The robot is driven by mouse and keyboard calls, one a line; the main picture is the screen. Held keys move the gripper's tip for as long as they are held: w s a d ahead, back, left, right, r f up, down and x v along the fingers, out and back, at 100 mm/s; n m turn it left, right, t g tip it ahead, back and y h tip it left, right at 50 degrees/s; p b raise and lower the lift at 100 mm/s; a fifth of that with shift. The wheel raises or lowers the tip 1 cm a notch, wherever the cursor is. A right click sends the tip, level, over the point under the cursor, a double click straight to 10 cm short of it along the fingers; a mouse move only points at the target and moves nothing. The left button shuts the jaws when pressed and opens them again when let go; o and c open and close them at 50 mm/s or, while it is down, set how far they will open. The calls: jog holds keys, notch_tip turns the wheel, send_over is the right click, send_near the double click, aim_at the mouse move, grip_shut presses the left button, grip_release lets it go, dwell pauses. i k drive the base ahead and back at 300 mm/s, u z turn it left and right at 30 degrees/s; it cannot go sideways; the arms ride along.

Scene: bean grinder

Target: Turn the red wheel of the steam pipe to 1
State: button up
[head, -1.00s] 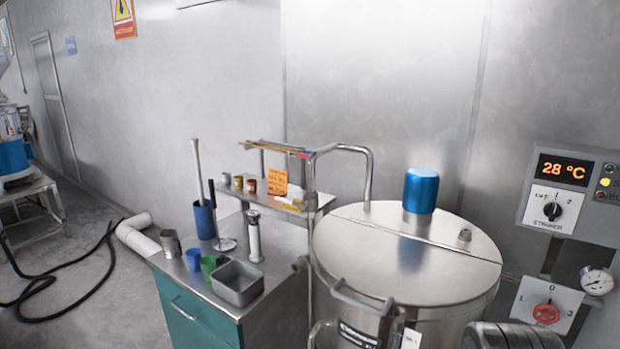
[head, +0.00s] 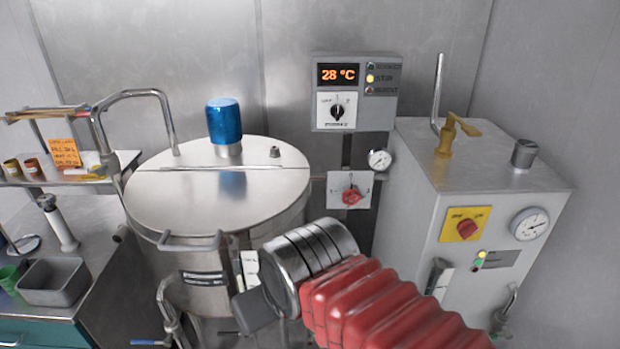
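The red wheel (head: 351,196) sits on a white dial plate (head: 337,186) on the wall, between the steel vat and the grey cabinet. Its numbers are too small to read now, so I cannot tell its setting. My gripper (head: 240,318) is in the lower middle of the head view, at the end of my red-sleeved arm. It is below and left of the wheel in the picture and not touching it. Its fingers are mostly hidden, and I cannot tell whether they are open.
A steel vat (head: 250,195) with a blue motor (head: 224,122) stands left. A control box (head: 354,94) reading 28 °C and a small gauge (head: 379,160) are above the wheel. A grey cabinet (head: 415,215) stands right. A cluttered counter (head: 95,275) is far left.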

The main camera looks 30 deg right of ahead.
aim_at(350, 196)
jog(key=z, duration=0.85)
jog(key=k, duration=0.8)
jog(key=u, duration=0.5)
jog(key=k, duration=0.55)
jog(key=u, duration=0.5)
jog(key=i, duration=1.6)
jog(key=z, duration=0.2)
